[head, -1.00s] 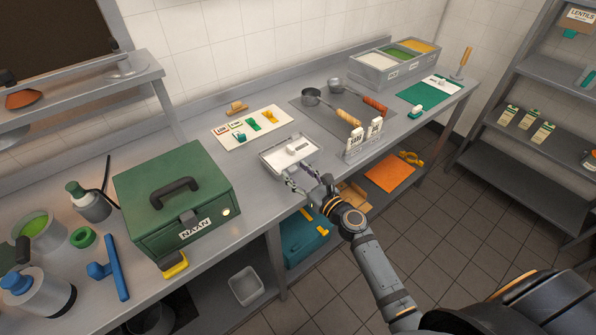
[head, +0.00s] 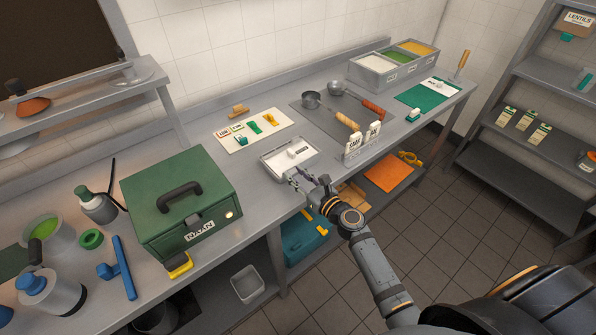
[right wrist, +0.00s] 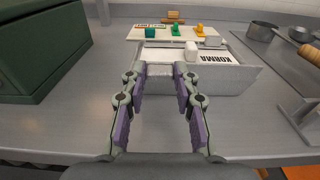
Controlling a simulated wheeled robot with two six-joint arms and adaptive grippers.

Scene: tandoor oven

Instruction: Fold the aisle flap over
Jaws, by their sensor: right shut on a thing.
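A grey tray with a white panel marked KORMA (right wrist: 195,56) sits on the counter; the tray (head: 270,166) also shows in the head view. A small white block stands on the panel. My right gripper (head: 296,176) is at the tray's near side. In the right wrist view my right gripper (right wrist: 161,72) is shut on a pale, flat piece (right wrist: 160,70) at the tray's near edge, which may be the aisle flap. Its outline is partly hidden by the fingers. The panel lies flat. My left gripper is not in view.
A green NAAN box (head: 180,205) stands left of the tray. A white board with coloured clips (head: 253,130) lies behind it. The counter's front edge runs below my right gripper.

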